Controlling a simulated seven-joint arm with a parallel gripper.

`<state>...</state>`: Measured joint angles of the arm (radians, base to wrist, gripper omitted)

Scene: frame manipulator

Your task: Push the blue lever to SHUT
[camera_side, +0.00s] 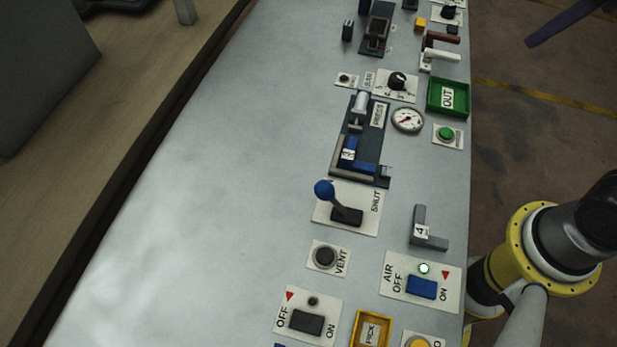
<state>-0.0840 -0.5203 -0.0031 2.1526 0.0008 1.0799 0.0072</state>
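The blue lever (324,191) has a round blue knob on a grey stem and rises from a dark base (347,217) on a white plate (365,224). The stem leans to the left in the picture, so the knob is over the plate's left part. The printed word SHUT (376,202) is at the plate's right edge, on the side away from the knob. Any label under the knob cannot be made out. My gripper is not in view, and nothing touches the lever.
A dark fixture with a blue block (366,168) stands just above the lever plate. A VENT button (325,257) is below it, and a grey bracket marked 4 (428,230) is to the right. The AIR switch (422,287) is lower right. The panel's left side is bare.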

